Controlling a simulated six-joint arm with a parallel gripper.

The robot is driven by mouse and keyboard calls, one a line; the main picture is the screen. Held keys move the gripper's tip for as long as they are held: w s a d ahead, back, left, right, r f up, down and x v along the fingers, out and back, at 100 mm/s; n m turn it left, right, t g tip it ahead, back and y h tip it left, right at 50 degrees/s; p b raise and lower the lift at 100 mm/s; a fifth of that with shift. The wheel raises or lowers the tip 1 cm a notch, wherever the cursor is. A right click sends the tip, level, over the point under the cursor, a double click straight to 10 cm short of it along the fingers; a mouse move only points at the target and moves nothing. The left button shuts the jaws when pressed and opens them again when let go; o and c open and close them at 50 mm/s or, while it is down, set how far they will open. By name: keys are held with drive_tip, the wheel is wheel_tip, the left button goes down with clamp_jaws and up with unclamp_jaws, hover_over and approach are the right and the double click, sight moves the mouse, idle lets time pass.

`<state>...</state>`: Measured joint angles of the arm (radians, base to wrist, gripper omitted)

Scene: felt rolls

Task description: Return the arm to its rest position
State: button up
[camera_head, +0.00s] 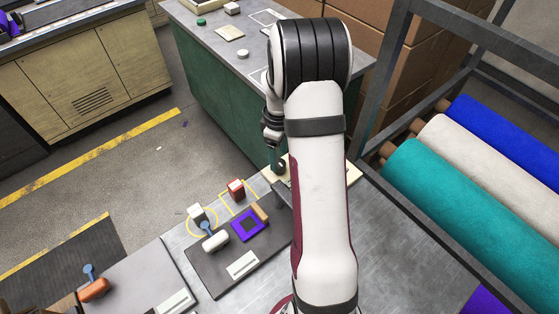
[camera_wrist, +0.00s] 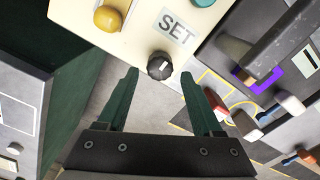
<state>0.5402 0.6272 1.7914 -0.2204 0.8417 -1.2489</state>
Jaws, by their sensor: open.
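My gripper (camera_wrist: 158,76) is open, its two green fingers apart with nothing between them in the wrist view. The black knob (camera_wrist: 160,65) of a cream control panel (camera_wrist: 130,38) shows beyond the fingertips, in line with the gap; I cannot tell how far off it is. The panel bears a yellow button (camera_wrist: 108,19), a teal button (camera_wrist: 204,2) and a SET label. In the head view my gripper (camera_head: 277,165) points down over the panel (camera_head: 268,174), partly hidden by my white arm, which covers much of the panel.
A red block (camera_head: 236,187) stands behind. Teal (camera_head: 470,190), cream and blue rolls lie on a rack at right. A green-sided bench (camera_head: 215,95) stands behind.

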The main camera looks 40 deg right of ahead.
drive_tip(key=s+a+r+m, duration=0.3)
drive_tip(key=a+r, duration=0.5)
drive_tip(key=a, duration=0.1)
drive_tip(key=s+a+r+m+y, duration=0.1)
drive_tip(key=s+a+r+m, duration=0.2)
drive_tip(key=s+a, duration=0.4)
drive_tip(key=s+a+r+m, duration=0.3)
drive_tip(key=s+a+m, duration=0.2)
drive_tip(key=s+a, duration=0.3)
drive_tip(key=s, duration=0.4)
drive_tip(key=shift+a+r+y, duration=0.25)
drive_tip(key=shift+r+y, duration=0.15)
